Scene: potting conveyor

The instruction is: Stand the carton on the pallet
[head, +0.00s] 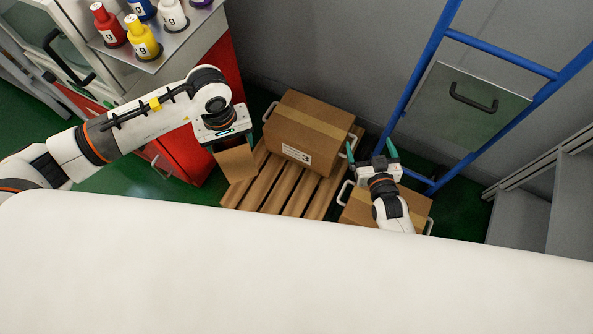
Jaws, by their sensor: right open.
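A large brown carton (309,130) with a tape strip, a white label and side handles rests on the slatted wooden pallet (267,190). A second brown carton (411,203) with white handles is at the right, beside the pallet, partly hidden by my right arm and white body. My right gripper (371,152) is open, its fingers apart, between the two cartons and above the second one. My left gripper (232,143) is left of the large carton. A small brown box-like piece (237,164) shows directly below it; whether the fingers hold it is unclear.
A red and white cabinet (210,120) at the upper left bears several coloured bottles (143,37). A blue frame (412,82) stands at the right by a grey panel with a handle (473,100). Grey steps (520,220) are at far right. My white body covers the lower picture.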

